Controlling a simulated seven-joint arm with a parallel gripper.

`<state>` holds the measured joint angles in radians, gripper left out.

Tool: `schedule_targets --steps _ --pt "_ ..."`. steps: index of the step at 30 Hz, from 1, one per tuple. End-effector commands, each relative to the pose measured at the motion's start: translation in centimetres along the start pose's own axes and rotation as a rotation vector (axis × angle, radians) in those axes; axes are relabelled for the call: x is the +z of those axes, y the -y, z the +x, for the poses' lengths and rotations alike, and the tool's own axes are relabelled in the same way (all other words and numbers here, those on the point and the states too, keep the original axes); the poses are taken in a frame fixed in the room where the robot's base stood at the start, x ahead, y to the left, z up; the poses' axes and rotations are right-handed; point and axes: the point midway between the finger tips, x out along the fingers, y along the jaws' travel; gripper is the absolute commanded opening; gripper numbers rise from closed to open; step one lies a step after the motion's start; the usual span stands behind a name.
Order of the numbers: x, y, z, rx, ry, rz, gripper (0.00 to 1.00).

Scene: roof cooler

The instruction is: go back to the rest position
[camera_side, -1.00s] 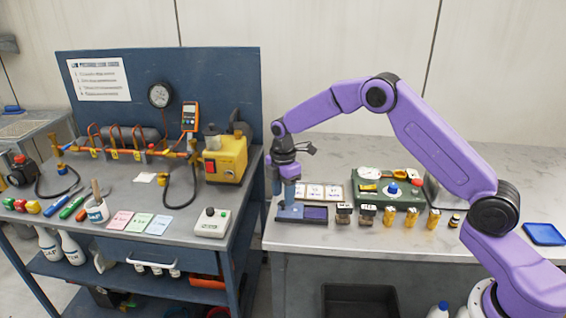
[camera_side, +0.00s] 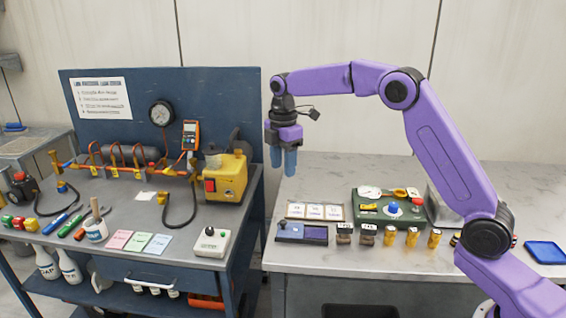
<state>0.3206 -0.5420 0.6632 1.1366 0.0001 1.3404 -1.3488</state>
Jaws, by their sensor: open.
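My gripper (camera_side: 283,172) hangs from the purple arm, pointing down, at the left end of the light bench top (camera_side: 330,177). Its blue fingers are empty and held well above the bench. Below it on the bench lies a flat dark tray (camera_side: 302,241) with a purple-blue panel and a small knob standing at its left end. The gripper is apart from the tray and everything else.
Behind the tray is a framed set of white cards (camera_side: 316,212). Several brass and dark fittings (camera_side: 390,236) stand in a row to its right. A green box (camera_side: 387,205) and a blue tray (camera_side: 544,252) are farther right. The blue workbench (camera_side: 160,110) with a yellow pump (camera_side: 228,177) is left.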

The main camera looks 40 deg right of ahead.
Motion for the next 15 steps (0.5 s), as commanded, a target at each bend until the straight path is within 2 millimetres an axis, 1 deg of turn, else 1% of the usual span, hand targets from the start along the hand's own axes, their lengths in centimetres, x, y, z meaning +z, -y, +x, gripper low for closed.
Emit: schedule_targets --steps 8,10,13,14,15 --pt "-0.1 0.1 0.0 0.000 0.000 0.000 0.48" --pt "-0.4 0.4 -0.1 -0.001 0.000 0.002 0.48" --pt "-1.5 1.9 -0.5 0.001 -0.001 0.018 0.48" --pt "-2.0 2.6 -0.7 0.002 -0.001 0.026 0.48" --pt "-2.7 3.8 -0.9 0.003 -0.001 0.039 0.48"
